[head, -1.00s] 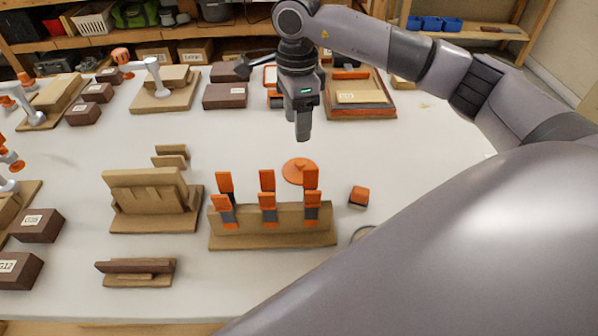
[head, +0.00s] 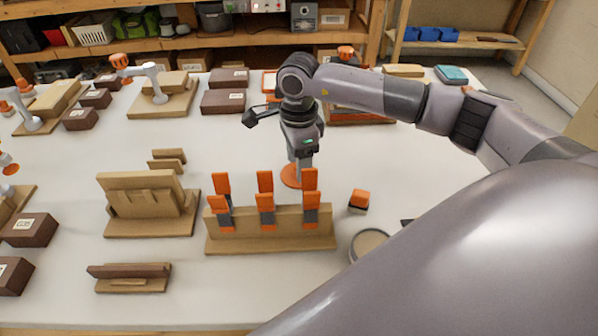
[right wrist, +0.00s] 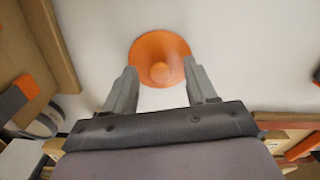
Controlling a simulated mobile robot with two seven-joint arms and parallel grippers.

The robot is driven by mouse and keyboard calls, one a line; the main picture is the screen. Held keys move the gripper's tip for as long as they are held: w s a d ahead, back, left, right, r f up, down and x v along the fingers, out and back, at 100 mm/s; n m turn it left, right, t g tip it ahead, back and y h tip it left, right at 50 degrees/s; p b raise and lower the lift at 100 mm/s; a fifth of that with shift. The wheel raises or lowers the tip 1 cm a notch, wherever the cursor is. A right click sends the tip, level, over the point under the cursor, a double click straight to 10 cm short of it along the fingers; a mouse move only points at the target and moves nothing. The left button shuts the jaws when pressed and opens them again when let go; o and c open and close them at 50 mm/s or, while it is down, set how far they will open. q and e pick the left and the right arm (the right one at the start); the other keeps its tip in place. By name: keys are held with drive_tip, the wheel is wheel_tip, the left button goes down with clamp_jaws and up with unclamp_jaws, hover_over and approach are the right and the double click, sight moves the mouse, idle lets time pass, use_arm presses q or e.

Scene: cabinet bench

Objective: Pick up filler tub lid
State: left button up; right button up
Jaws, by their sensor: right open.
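The filler tub lid is an orange disc with a small raised knob. It lies on the white bench top behind the wooden rack, and in the head view its left part (head: 289,178) shows beside my gripper. My right gripper (head: 303,166) is over the lid and hides part of it. In the right wrist view the lid (right wrist: 160,50) lies ahead of and between the two open fingers (right wrist: 162,82). The jaws are empty, and the lid appears apart from them. My left gripper is not in view.
A wooden rack (head: 270,244) with several orange-handled clamps stands in front of the lid. An orange-topped block (head: 359,201) and a round tub (head: 370,243), partly hidden by my arm, are to the right. A wooden stand (head: 150,228) is at left.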

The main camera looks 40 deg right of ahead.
clamp_jaws()
drive_tip(key=shift+r, duration=0.2)
